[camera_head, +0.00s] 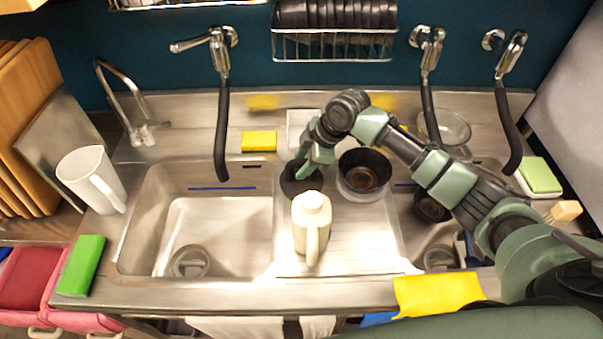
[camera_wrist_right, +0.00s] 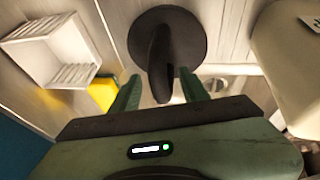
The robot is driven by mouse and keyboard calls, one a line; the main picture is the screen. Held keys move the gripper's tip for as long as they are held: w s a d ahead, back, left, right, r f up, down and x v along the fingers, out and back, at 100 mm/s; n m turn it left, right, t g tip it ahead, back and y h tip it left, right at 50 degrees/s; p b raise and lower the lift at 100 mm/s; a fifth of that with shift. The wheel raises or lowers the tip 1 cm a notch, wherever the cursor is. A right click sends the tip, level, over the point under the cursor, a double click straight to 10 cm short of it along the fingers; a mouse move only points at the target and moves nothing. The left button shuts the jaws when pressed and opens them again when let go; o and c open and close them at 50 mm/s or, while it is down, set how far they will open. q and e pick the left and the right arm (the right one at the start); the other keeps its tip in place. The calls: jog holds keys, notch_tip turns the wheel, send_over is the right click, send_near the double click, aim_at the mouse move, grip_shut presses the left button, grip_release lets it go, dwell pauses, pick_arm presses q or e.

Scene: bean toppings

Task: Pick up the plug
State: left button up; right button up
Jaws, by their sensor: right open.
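The plug, a dark round disc with an upright handle, lies on the steel strip between the two basins, behind the white bottle. It shows in the head view (camera_head: 293,184), partly hidden by my gripper, and in the right wrist view (camera_wrist_right: 137,33). My right gripper (camera_head: 308,166) is just over it. In the right wrist view my right gripper (camera_wrist_right: 160,77) is open, with one finger on each side of the plug's handle. Whether a finger touches the handle I cannot tell. My left gripper is not in view.
A white bottle (camera_head: 312,228) stands close in front of the plug. A dark bowl (camera_head: 364,172) is just right of it. A white rack (camera_wrist_right: 50,48) and a yellow sponge (camera_head: 259,141) lie behind. The left basin (camera_head: 225,225) is open and mostly empty.

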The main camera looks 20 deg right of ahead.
grip_shut()
jog(key=shift+w+r, duration=0.1)
jog(key=shift+r, duration=0.05)
